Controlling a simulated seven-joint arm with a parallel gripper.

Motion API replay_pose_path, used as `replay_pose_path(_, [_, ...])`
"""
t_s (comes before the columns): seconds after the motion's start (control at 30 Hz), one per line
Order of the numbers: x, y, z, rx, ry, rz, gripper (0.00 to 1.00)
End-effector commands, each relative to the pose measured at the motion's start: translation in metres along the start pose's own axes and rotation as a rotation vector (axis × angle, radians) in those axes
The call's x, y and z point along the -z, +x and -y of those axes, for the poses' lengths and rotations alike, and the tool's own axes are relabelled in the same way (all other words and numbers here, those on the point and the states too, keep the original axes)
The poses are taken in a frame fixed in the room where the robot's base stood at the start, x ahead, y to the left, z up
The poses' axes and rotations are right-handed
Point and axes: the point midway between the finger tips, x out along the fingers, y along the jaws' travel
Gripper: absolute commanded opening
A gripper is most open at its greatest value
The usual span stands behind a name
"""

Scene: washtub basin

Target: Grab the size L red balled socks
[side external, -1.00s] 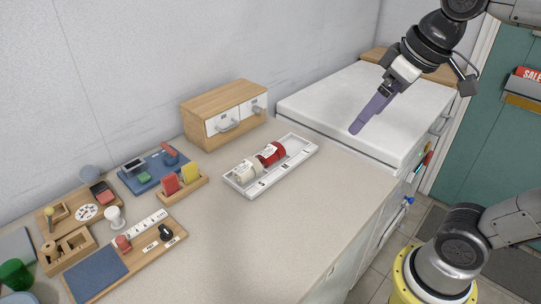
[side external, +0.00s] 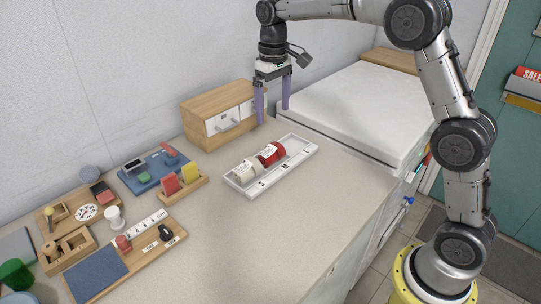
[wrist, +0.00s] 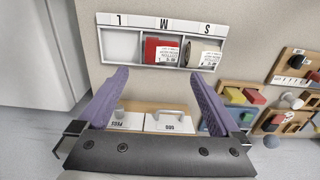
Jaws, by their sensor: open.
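The red balled socks (side external: 270,154) lie in the middle compartment of a white tray (side external: 307,152) on the counter. They also show in the wrist view (wrist: 152,50), with a white printed tag too small to read, beside the letter M. A cream roll (side external: 246,170) with a tag lies in the compartment marked S (wrist: 204,54). The compartment marked L (wrist: 120,44) looks empty. My gripper (side external: 273,113) is open and empty, fingers pointing down, above and behind the tray near the drawer box. Nothing is between its fingers.
A wooden box with white drawers (side external: 223,111) stands behind the tray, close to my gripper. A white-topped unit (side external: 350,100) is at the right. Boards with several small objects (side external: 150,245) lie at the left. The counter in front of the tray is clear.

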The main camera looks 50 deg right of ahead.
Motion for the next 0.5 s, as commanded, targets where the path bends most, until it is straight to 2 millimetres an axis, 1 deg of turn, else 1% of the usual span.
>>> replay_pose_path(0.2, [-0.002, 0.041, 0.000, 0.000, 0.001, 0.005, 1.00])
replay_pose_path(0.3, [-0.001, 0.058, 0.000, 0.000, 0.001, 0.003, 1.00])
replay_pose_path(0.4, [-0.001, 0.070, 0.000, 0.000, 0.001, 0.001, 1.00])
replay_pose_path(0.5, [-0.001, 0.076, 0.000, 0.000, 0.001, 0.000, 1.00])
